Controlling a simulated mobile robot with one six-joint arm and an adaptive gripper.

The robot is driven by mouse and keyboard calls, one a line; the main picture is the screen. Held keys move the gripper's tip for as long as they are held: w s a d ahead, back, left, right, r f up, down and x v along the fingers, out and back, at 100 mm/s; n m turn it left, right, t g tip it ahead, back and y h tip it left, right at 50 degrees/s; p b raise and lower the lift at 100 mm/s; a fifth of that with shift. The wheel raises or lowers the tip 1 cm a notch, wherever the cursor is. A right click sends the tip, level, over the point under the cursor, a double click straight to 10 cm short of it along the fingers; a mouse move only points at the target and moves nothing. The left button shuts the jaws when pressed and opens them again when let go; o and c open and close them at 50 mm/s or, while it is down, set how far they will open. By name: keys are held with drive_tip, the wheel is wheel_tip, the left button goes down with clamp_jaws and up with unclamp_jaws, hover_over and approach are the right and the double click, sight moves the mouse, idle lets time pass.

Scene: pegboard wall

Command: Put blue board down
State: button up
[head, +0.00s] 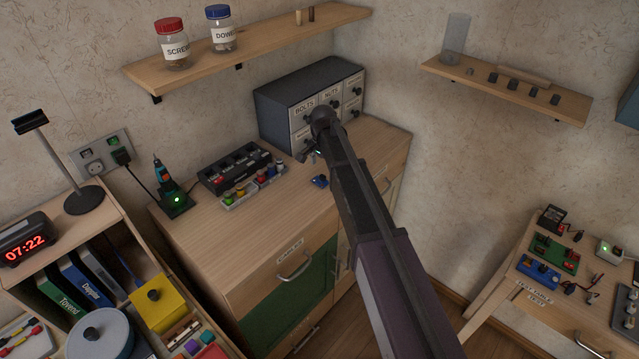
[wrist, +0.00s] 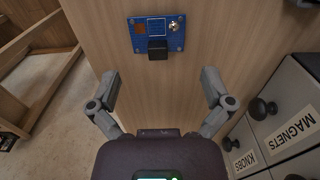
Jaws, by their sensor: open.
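The blue board (wrist: 157,33) lies flat on the wooden cabinet top (wrist: 160,100), with a black block and a round silver part on it. In the head view the board (head: 320,181) is a small blue patch beside my arm, partly hidden by it. My gripper (wrist: 160,78) is open and empty, its two fingers spread wide. The board is ahead of the fingertips in the wrist view, apart from them. In the head view my gripper (head: 311,154) is small, in front of the grey drawer unit, and partly hidden by my arm.
The grey drawer unit (head: 312,98) with black knobs stands close by at the back; its drawers (wrist: 290,135) are at the right of the wrist view. A black tray (head: 240,167) with colourful parts sits to the left. The cabinet top's front left is clear.

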sight(323, 176)
drive_tip(key=shift+s+f+b, duration=0.1)
drive_tip(key=shift+f+b, duration=1.45)
drive_tip(key=shift+f, duration=0.3)
drive_tip(key=shift+s+r, duration=0.1)
drive_tip(key=shift+s, duration=0.05)
drive_tip(key=c, duration=1.2)
drive_tip(key=shift+c, duration=0.5)
clamp_jaws()
drive_tip(key=shift+r, duration=0.15)
